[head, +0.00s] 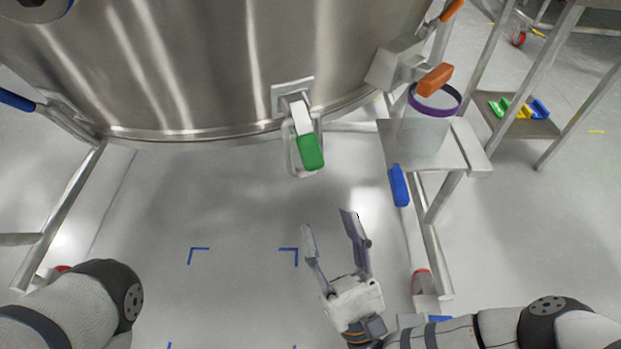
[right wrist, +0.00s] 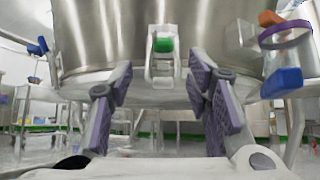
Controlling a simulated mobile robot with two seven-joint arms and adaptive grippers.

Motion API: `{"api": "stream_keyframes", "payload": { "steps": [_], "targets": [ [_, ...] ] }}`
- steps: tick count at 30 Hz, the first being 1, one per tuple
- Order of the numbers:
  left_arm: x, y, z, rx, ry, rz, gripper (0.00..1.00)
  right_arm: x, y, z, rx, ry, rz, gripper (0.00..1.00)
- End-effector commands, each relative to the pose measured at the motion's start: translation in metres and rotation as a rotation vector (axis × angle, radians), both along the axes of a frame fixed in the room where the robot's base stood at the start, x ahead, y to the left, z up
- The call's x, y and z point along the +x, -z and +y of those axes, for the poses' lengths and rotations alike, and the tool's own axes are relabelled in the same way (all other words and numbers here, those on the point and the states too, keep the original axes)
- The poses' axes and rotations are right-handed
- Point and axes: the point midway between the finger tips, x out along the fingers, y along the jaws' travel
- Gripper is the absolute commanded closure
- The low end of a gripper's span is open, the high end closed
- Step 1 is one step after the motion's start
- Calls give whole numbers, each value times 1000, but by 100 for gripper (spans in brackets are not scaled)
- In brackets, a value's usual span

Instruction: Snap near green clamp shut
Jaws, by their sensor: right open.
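The near green clamp (head: 311,152) is mounted low on the front wall of the large steel vessel (head: 200,70). Its metal lever with the green grip sticks out from its base plate, and a wire loop hangs around it. In the right wrist view the green clamp (right wrist: 163,45) shows centred beyond the fingers. My right gripper (head: 327,222) is open and empty, below and slightly right of the clamp, apart from it. In the right wrist view its two purple-padded fingers (right wrist: 160,80) stand wide apart. My left gripper is out of view; only part of that arm shows.
A clear purple-rimmed container (head: 426,122) stands on a small shelf right of the clamp. Blue (head: 399,186) and orange (head: 435,79) handles are close to it. A vessel leg (head: 60,215) stands left. The floor below the clamp is clear, with blue corner marks.

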Motion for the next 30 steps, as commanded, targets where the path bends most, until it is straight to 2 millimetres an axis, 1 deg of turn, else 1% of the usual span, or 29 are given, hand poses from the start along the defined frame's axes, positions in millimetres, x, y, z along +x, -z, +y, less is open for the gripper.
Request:
{"api": "stream_keyframes", "payload": {
  "steps": [2, 4, 9, 15, 18, 21, 28, 29, 30],
  "targets": [
    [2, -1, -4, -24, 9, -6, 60, 6, -3, 1, 8, 16, 8, 55],
    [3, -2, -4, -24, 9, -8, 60, 13, -12, 3, 10, 18, 7, 55],
    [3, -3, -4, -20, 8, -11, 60, 41, -43, 15, 9, 14, 4, 55],
    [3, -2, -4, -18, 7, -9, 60, 69, -73, 28, 7, 12, 6, 55],
    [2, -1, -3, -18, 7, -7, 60, 77, -81, 31, 7, 12, 7, 55],
    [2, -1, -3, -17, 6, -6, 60, 81, -85, 32, 7, 12, 8, 55],
    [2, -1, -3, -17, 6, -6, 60, 81, -86, 32, 6, 12, 9, 55],
    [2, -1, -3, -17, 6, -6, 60, 81, -86, 32, 6, 12, 9, 62],
    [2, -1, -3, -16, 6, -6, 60, 81, -86, 32, 6, 12, 9, 71]
  ]
}}
